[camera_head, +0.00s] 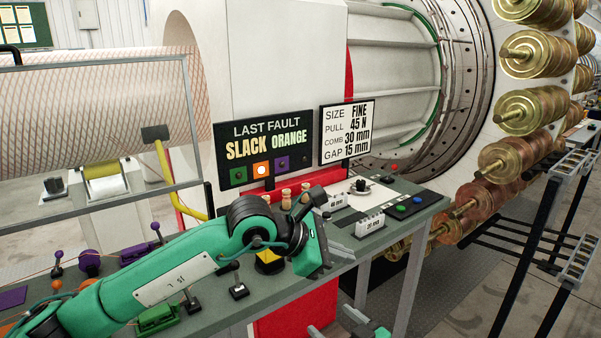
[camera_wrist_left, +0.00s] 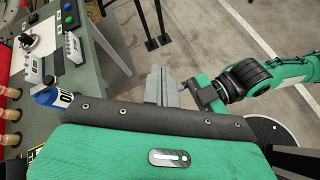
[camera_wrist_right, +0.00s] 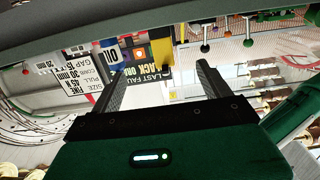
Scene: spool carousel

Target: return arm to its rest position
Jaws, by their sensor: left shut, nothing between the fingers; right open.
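My left arm (camera_head: 180,270) is green with a black wrist and reaches over the console bench from the left in the head view. Its gripper (camera_head: 340,256) is at the bench's front edge, shut and empty. In the left wrist view its grey fingers (camera_wrist_left: 160,85) are together, beside the bench and over the floor. My right gripper (camera_head: 365,320) shows only partly at the bottom of the head view. In the right wrist view its two dark fingers (camera_wrist_right: 162,67) are spread with nothing held between them. The right arm (camera_wrist_left: 255,80) also shows at right in the left wrist view.
The bench (camera_head: 425,205) carries levers, buttons and small wooden pegs (camera_head: 286,198). A fault sign (camera_head: 264,132) and a settings sign (camera_head: 347,117) stand behind. A blue oil container (camera_wrist_left: 60,98) is close to the left gripper. Brass spools (camera_head: 525,110) are at right.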

